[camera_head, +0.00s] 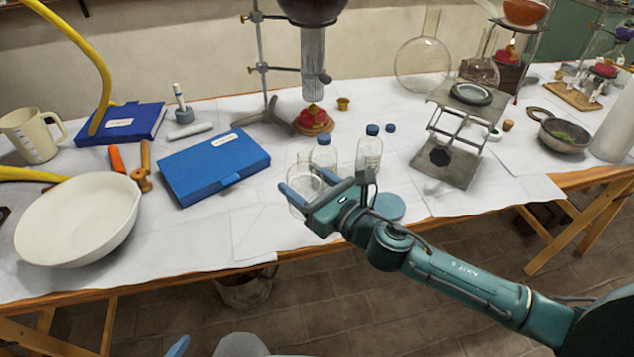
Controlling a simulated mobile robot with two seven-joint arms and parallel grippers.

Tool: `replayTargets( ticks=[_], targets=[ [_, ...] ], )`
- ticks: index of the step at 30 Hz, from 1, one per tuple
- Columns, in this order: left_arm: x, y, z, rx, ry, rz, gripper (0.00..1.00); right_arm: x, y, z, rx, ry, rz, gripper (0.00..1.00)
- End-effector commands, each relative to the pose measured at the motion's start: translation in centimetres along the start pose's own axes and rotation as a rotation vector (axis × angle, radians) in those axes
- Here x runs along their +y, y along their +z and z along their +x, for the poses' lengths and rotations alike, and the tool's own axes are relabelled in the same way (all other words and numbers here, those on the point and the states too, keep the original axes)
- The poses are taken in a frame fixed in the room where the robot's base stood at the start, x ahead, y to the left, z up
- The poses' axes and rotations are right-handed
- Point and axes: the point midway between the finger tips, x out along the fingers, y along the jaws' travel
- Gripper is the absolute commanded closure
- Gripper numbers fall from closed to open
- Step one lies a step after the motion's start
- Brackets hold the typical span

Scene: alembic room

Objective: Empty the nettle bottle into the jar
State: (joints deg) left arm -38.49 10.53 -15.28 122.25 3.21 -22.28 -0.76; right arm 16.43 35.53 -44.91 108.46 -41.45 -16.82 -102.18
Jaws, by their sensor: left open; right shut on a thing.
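My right gripper (312,188) reaches in from the right, low over the table's front part. It is shut on a clear glass jar (304,211), which looks upright and is partly hidden by the fingers. I cannot read which is the nettle bottle. Of my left gripper, only a blue fingertip (178,347) shows at the bottom edge, away from the table; it is open.
Two small blue caps (372,129) lie behind the bottles and a wider blue lid (388,206) lies right of the gripper. A blue case (213,166) and white bowl (78,218) are left; a metal stand (449,140) is right. A retort stand (262,70) rises behind.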

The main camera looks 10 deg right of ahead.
Motion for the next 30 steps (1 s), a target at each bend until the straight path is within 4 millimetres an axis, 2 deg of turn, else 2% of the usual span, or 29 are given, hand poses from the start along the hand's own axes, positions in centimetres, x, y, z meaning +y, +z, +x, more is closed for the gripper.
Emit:
replayTargets(
  ticks=[5, 8, 14, 19, 23, 24, 30],
  targets=[
    [0.1, 0.9, 0.5, -0.002, 0.005, -0.006, 0.14, -0.4, -0.4, 0.2, -0.002, 0.008, 0.117, 0.75],
    [0.1, 1.6, 0.9, 0.002, 0.010, -0.020, 0.14, -0.9, -0.8, 0.1, -0.002, 0.007, 0.268, 0.75],
    [0.0, 1.5, 1.2, 0.018, 0.011, -0.048, 0.14, 0.3, -0.5, 0.1, -0.003, 0.010, 0.688, 0.75],
    [-0.1, 1.0, 1.1, 0.033, 0.008, -0.064, 0.14, 0.6, 0.3, 0.1, -0.003, 0.009, 1.015, 0.75],
    [-0.1, 1.3, 1.2, 0.032, 0.009, -0.069, 0.14, 0.4, 0.8, 0.1, -0.002, 0.009, 1.244, 0.75],
    [-0.1, 1.3, 1.2, 0.031, 0.010, -0.071, 0.14, 0.4, 1.0, 0.1, -0.001, 0.009, 1.285, 0.75],
    [0.0, 1.3, 1.1, 0.029, 0.010, -0.071, 0.14, 0.4, 1.0, 0.1, 0.001, 0.008, 1.266, 0.75]
  ],
)
